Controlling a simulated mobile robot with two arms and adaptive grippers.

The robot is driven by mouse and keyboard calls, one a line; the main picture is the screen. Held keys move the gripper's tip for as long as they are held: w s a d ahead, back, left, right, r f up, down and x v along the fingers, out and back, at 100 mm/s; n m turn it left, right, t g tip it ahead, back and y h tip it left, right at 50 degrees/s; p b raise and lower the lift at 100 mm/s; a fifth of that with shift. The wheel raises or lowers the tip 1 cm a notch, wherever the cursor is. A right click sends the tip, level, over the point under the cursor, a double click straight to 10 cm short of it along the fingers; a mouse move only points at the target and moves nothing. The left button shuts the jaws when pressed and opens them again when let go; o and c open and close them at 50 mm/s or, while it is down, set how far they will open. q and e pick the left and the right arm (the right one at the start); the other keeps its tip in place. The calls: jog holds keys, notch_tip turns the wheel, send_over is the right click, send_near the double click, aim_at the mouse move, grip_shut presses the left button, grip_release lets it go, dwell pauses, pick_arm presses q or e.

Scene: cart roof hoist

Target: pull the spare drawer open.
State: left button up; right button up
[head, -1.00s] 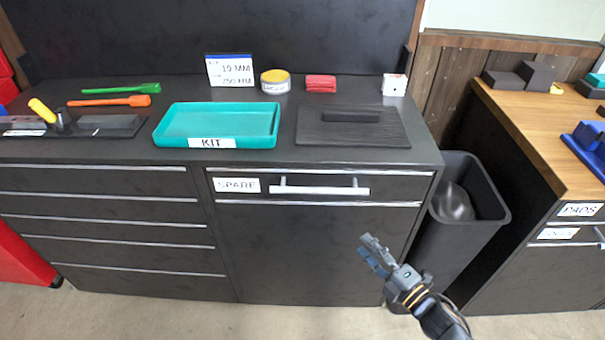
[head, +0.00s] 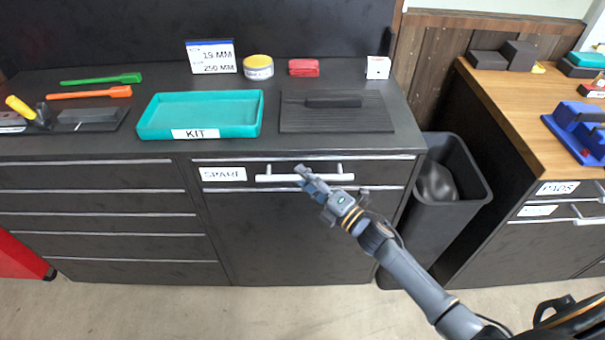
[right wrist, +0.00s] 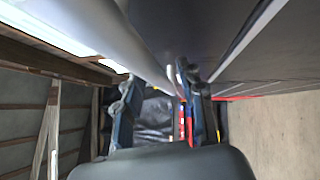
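The spare drawer (head: 222,185) has a white "SPARE" label and is shut in the dark cabinet front, just under the worktop. Its pale bar handle (head: 272,178) runs level across the drawer front. My right gripper (head: 304,178) is at the handle, its fingertips overlapping the middle of the bar in the head view. In the right wrist view my right gripper (right wrist: 158,90) has its two fingers apart. The handle (right wrist: 145,45) crosses large from the upper left towards the fingertips; I cannot tell whether it lies between them. My left gripper is not in view.
A teal kit tray (head: 200,115) and a dark lidded panel (head: 350,115) lie on the worktop above the drawer. A grey bin (head: 440,205) stands right of the cabinet, beside a wooden-topped bench (head: 510,120). The floor in front is clear.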

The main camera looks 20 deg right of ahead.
jog(key=shift+w+a, duration=0.25)
jog(key=shift+w, duration=0.2)
grip_shut()
